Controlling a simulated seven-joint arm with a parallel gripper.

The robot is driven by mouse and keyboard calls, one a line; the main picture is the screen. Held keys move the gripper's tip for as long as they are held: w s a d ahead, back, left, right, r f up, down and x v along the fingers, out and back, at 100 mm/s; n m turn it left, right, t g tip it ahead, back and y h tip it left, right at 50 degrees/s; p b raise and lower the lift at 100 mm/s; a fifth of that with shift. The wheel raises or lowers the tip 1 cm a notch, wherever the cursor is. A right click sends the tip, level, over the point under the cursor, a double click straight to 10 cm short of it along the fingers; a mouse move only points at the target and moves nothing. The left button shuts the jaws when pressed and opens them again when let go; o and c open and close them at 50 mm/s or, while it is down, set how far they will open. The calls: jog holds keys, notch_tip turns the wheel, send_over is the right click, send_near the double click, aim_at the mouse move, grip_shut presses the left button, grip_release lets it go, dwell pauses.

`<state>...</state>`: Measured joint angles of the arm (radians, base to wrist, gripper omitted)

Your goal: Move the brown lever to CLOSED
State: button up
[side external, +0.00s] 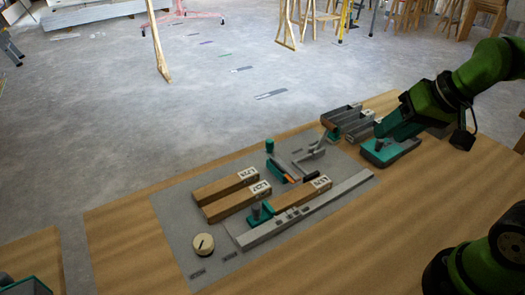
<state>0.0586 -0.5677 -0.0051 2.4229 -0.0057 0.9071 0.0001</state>
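A grey panel (172,222) lies on the wooden table. Wooden brown bars with white end labels lie on it: two side by side at left, the upper bar (222,186) and the lower bar (232,204), and a third bar (290,198) nearer the middle. A small orange-brown strip (289,179) sits by a teal block in the middle. I cannot tell which brown piece is the lever, and the small markings are unreadable.
A cream round knob (203,245) is at the panel's front left. A long grey rail (310,209) runs along its near side. Teal posts (269,146) stand up from the panel. Grey trays (350,121) are at the back right. Bare table (400,225) lies at the front right.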

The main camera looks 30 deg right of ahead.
jog(key=o, duration=0.5)
jog(key=w+d+m+g, duration=0.1)
jog(key=w+d, duration=0.1)
jog(key=w, duration=0.2)
jog(key=w+d+m+g, duration=0.1)
jog(key=w+d, duration=0.1)
jog(key=w, duration=0.1)
jog(key=w+d+m, duration=0.2)
jog(key=w, duration=0.2)
jog(key=shift+w+d+f+g, duration=0.15)
jog(key=shift+w+d+g, duration=0.05)
jog(key=shift+w+g, duration=0.2)
jog(key=m+g+y, duration=0.3)
jog(key=m, duration=0.6)
send_near(329, 123)
jog(key=x, duration=1.2)
jog(key=shift+s+f, duration=0.1)
jog(key=c, duration=1.4)
